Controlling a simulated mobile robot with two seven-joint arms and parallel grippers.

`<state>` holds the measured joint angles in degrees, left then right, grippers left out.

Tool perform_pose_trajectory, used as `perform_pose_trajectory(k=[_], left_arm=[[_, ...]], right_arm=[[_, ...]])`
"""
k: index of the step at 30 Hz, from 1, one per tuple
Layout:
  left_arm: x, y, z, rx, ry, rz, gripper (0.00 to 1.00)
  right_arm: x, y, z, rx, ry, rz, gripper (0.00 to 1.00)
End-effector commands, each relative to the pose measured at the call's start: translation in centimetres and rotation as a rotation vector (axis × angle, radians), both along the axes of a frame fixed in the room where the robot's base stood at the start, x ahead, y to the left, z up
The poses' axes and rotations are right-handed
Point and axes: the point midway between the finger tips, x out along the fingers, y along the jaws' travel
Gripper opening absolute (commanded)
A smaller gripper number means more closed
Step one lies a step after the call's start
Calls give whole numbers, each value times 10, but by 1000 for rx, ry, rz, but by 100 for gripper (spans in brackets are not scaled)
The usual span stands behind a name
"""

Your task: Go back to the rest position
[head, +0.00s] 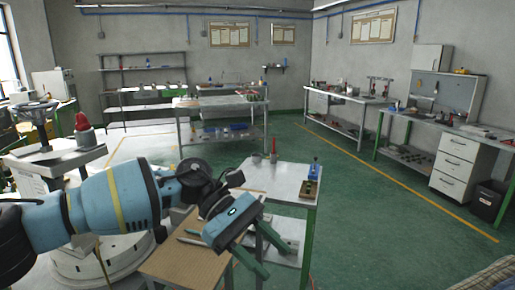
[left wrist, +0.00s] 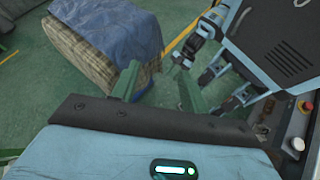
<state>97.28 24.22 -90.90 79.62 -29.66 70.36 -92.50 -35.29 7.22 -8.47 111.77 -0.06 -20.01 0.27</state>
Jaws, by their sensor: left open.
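My left gripper (head: 277,262) reaches in from the left in the head view, above the near wooden-topped table. Its two green fingers are apart, with nothing between them. It also shows in the left wrist view (left wrist: 158,75), where the fingers point over the green floor, apart and empty.
The small table (head: 285,182) by my left arm holds a red-topped item and a blue item (head: 314,170). A blue cloth (left wrist: 108,28) covers a plaid block on the floor. Work tables (head: 222,101) and drawers (head: 455,162) stand farther off. Green floor (head: 370,215) at right is clear.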

Motion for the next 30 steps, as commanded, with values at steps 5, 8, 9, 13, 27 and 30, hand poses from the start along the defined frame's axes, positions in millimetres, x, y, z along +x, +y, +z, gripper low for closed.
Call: perform_pose_trajectory(k=[5, 8, 9, 13, 27, 30], left_arm=[[-24, -43, -21, -134, 303, 122, 45], [-32, -60, -25, -200, 484, 195, 45], [-34, -66, -26, -225, 557, 224, 45], [-37, -79, -31, -299, 813, 319, 45], [-7, -54, -85, -527, 1824, 647, 45], [-1, -36, -111, -577, 2049, 709, 45]], right_arm=[[0, 0, 0, -1, 1, 1, 36], [0, -1, 0, -1, 1, 1, 36], [0, -1, 0, -1, 1, 1, 36], [0, -1, 0, -2, 1, 1, 36], [0, -1, 0, -2, 1, 1, 36], [0, -1, 0, -2, 1, 1, 36]])
